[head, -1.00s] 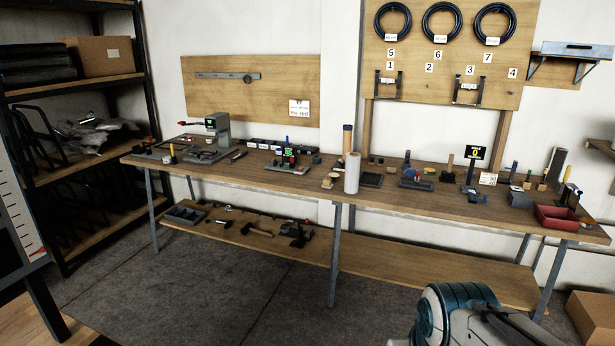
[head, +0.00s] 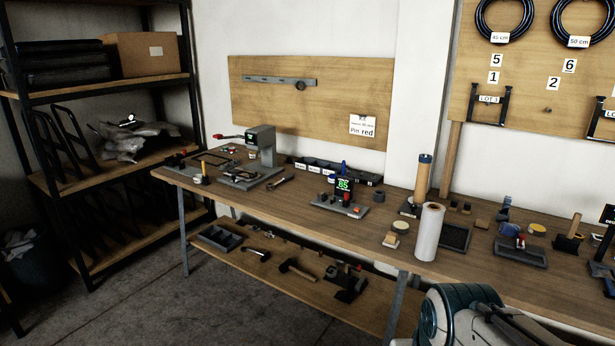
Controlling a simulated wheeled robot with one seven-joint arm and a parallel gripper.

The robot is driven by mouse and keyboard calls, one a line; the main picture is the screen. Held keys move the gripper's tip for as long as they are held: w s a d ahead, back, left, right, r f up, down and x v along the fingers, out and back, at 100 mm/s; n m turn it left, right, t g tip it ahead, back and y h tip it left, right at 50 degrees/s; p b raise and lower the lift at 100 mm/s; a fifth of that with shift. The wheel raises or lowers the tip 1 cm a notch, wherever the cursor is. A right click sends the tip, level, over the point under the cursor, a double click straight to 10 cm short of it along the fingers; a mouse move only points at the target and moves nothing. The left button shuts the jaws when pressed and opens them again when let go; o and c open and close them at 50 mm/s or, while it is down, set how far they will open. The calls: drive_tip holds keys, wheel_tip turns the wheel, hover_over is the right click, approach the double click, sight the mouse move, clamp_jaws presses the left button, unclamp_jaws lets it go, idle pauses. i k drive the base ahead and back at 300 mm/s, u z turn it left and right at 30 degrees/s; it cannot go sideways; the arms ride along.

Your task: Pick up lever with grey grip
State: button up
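I cannot make out a lever with a grey grip for certain. A small dark grey tool (head: 280,182) lies on the workbench (head: 300,207) right of the grey press, too small to tell what it is. The grey press (head: 261,147) stands at the bench's left end. A lever with a red end (head: 226,136) sticks out to its left. My gripper is not in view; only a white and teal part of my arm shows at the bottom right.
Hammers (head: 298,268) and a dark tool (head: 345,281) lie on the lower shelf. A white roll (head: 428,232) stands on the bench. A black shelving unit (head: 92,80) stands at the left. The floor (head: 215,300) before the bench's left part is clear.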

sight(269, 187)
drive_tip(key=u, duration=0.3)
drive_tip(key=i, duration=0.95)
drive_tip(key=u, duration=1)
drive_tip(key=i, duration=2.3)
drive_tip(key=z, duration=1.4)
drive_tip(key=i, duration=0.55)
drive_tip(key=z, duration=0.55)
